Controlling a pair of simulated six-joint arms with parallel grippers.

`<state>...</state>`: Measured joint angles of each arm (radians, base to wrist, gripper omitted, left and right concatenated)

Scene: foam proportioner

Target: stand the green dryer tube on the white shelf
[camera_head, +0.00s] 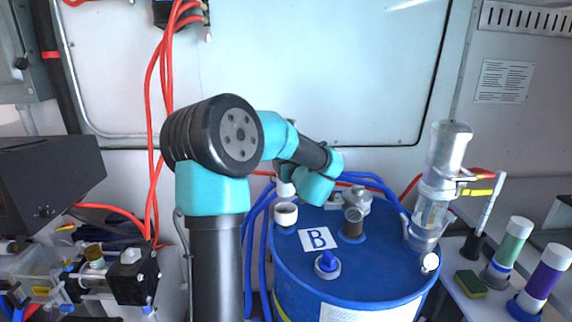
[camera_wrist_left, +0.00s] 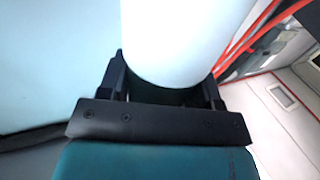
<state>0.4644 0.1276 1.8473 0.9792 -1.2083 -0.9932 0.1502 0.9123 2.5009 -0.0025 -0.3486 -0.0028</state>
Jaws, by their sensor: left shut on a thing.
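My left gripper (camera_wrist_left: 163,90) is shut on a pale, whitish cylinder (camera_wrist_left: 185,40), whose far end is out of the wrist view. In the head view my left wrist is above the back left of the blue drum. The fingers are hidden there, and a small white piece (camera_head: 285,187) shows beside the wrist, above a white cup-like fitting (camera_head: 286,214). I cannot tell what the held cylinder is. My right gripper is not in view.
The blue drum (camera_head: 362,277) carries several fittings and a tall clear filter housing (camera_head: 433,208). A purple tube (camera_head: 547,272), a green-yellow sponge (camera_head: 470,284) and a white stick in a black holder (camera_head: 474,247) crowd the shelf. Blue hoses run behind the drum.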

